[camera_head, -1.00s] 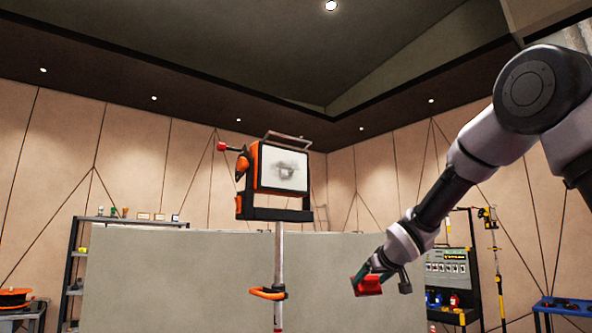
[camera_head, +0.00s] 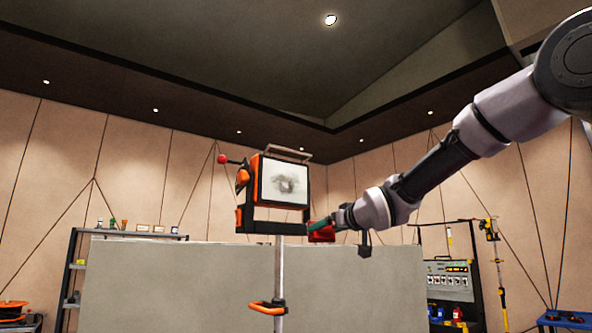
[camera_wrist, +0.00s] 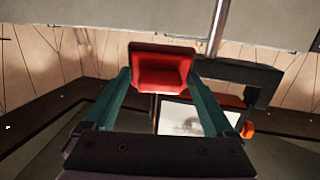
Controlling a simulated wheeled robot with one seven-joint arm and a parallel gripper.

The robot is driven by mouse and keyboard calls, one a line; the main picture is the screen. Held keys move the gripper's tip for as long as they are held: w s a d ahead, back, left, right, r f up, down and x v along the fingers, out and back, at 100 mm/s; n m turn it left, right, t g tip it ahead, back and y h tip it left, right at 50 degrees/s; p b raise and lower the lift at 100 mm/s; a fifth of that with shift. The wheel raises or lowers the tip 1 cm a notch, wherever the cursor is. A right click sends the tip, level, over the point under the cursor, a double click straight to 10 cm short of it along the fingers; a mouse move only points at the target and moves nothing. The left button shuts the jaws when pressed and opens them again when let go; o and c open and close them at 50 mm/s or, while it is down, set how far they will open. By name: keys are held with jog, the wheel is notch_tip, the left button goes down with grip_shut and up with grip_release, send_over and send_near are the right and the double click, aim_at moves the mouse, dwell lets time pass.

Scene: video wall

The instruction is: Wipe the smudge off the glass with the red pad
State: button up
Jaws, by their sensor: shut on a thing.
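The red pad (camera_head: 321,231) is held between the green fingers of my gripper (camera_head: 330,224). It also shows in the wrist view (camera_wrist: 160,72), with a finger of my gripper (camera_wrist: 160,85) on each side. In the head view the pad appears just right of the lower bracket of an orange and black lamp-like device (camera_head: 262,190). The glass (camera_head: 268,174) is the pale front face of that device, with a dark grey smudge (camera_head: 287,184) near its middle. The pad appears apart from the glass.
The device stands on a thin pole (camera_head: 278,268) with an orange clamp handle (camera_head: 267,308). A wide grey panel (camera_head: 180,285) stands behind the pole. Shelves (camera_head: 75,265) are at left, and a tool rack (camera_head: 448,280) at right. Space right of the glass looks open.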

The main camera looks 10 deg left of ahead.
jog(key=s+a+r+n+y, duration=0.2)
jog(key=s+a+r+y, duration=0.35)
jog(key=s+r, duration=0.75)
jog(key=w+a+h, duration=0.1)
jog(key=w+a, duration=0.4)
jog(key=shift+a+r+g, duration=0.2)
jog(key=shift+r+g, duration=0.1)
jog(key=shift+r, duration=0.15)
jog(key=shift+x, duration=1)
jog(key=shift+w+f, duration=0.1)
jog(key=shift+f, duration=0.05)
jog(key=shift+w+d, duration=1.85)
jog(key=shift+w, duration=0.3)
jog(key=shift+w+d, duration=1.85)
jog(key=shift+w, duration=0.3)
jog(key=shift+s+a, duration=1.25)
jog(key=shift+s, duration=0.2)
jog(key=shift+s+a, duration=1.25)
jog(key=shift+s, duration=0.2)
jog(key=shift+s+a, duration=1.25)
jog(key=shift+s, duration=0.25)
jog(key=shift+w+d, duration=1.35)
jog(key=shift+w, duration=0.2)
